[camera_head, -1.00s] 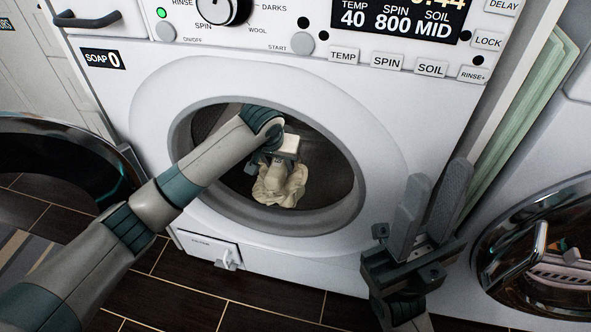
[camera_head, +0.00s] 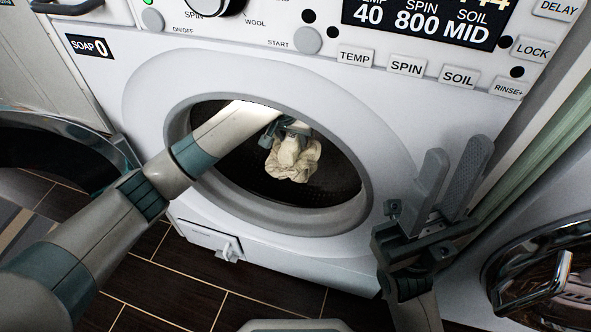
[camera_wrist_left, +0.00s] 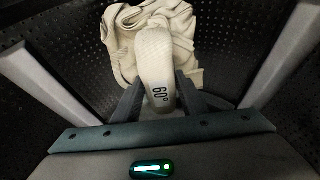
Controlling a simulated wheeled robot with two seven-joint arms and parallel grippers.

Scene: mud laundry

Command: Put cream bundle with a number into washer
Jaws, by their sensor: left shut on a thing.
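The cream bundle (camera_head: 292,160) is inside the drum of the open washer (camera_head: 285,219). My right gripper (camera_head: 444,190) is open and empty, in front of the washer's right side.
A dark round door (camera_head: 60,152) hangs open at the left. A second machine with a chrome door (camera_head: 545,285) stands at the right. Tiled floor (camera_head: 170,290) lies below.

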